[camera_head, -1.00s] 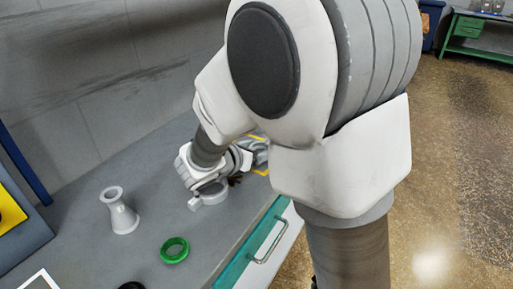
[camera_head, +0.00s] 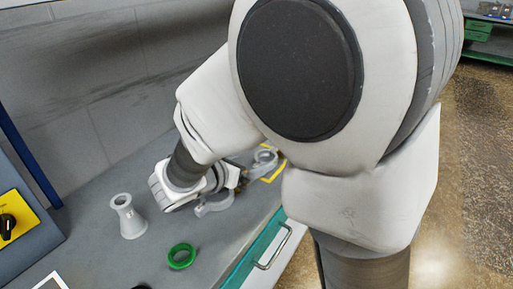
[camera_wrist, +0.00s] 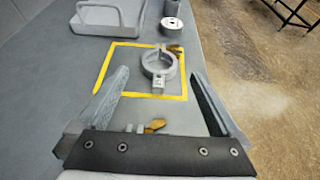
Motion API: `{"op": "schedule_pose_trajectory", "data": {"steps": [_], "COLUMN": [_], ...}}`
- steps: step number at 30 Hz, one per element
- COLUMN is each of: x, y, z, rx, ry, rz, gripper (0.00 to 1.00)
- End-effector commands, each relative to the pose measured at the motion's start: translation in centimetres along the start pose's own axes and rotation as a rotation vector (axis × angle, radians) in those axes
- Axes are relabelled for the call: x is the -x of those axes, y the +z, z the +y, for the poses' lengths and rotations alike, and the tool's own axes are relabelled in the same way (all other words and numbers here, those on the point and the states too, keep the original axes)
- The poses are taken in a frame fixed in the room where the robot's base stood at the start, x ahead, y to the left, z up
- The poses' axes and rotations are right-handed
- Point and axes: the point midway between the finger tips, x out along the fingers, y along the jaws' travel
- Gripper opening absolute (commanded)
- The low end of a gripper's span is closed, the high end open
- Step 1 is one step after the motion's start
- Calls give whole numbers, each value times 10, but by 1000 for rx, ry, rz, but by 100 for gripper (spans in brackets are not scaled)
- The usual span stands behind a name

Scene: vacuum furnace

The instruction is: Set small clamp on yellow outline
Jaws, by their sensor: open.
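A grey ring clamp (camera_wrist: 158,88) with a brass-coloured nut lies inside the yellow outline (camera_wrist: 105,94) on the bench in the wrist view. The clamp also shows in the head view (camera_head: 264,157), on the yellow outline (camera_head: 272,177). My gripper (camera_wrist: 160,82) is open, its two fingers spread apart with nothing visibly held. From the wrist view, the clamp lies ahead of my gripper and apart from the fingers. A second grey clamp (camera_head: 212,208) lies beside my gripper in the head view; I cannot tell its exact size against the first.
A green ring (camera_head: 181,256) and a grey funnel-shaped piece (camera_head: 128,217) stand on the bench. In the wrist view a grey tray (camera_wrist: 108,27) and a spool-like cylinder (camera_wrist: 171,27) lie beyond the outline. The bench edge drops off at the right.

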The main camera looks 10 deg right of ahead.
Motion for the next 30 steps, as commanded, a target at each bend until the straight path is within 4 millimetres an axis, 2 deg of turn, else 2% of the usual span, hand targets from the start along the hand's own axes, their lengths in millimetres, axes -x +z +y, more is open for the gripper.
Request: {"op": "schedule_pose_trajectory", "data": {"steps": [1,6,11,14,19,24,30], "x": [12,37,47,44,41,51,76], "y": [2,1,2,7,17,14,7], "z": [1,1,-4,-21,-80,-135,-170], "rx": [1,0,-19,-108,-454,-889,-1420], "ry": [5,2,-9,-56,-221,-401,-581], "rz": [1,0,7,42,168,308,459], "gripper": [100,100,100,100,100,100,100]}}
